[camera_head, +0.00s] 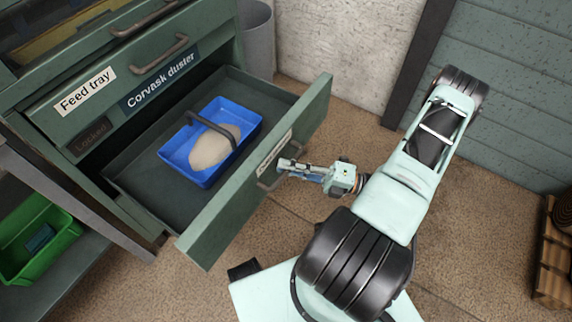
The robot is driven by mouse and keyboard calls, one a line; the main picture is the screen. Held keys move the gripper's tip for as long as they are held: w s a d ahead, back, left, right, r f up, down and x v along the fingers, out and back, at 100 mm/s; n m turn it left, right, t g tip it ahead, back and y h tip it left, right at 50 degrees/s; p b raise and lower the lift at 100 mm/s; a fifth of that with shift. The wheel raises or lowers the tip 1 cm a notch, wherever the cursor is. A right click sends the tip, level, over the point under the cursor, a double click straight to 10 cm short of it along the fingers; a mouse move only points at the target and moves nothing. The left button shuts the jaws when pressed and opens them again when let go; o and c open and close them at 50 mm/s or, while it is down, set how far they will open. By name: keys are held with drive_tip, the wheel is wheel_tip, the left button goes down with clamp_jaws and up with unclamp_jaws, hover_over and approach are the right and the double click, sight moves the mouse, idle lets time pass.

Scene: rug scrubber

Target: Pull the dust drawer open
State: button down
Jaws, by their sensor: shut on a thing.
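The drawer (262,172) of the green cabinet is pulled well out. Its front panel carries a grey bar handle and a white label that is partly covered, so its text is not readable. My gripper (283,167) is shut on the drawer's handle (266,185), at the outer face of the panel. Inside the drawer sits a blue tray (250,122) with a dark carry handle (205,127) and a pale heap of dust (212,148) in it.
The cabinet's upper drawer, labelled "Feed tray" (84,91), is closed, beside a "Corvask duster" sign (160,81). A grey bin (258,42) stands behind. A green crate (38,231) is at lower left, and wooden slats (553,262) at far right.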

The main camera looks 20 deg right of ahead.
drive_tip(key=c, duration=2.2)
unclamp_jaws()
drive_tip(key=shift+c, duration=0.2)
drive_tip(key=v, duration=1.2)
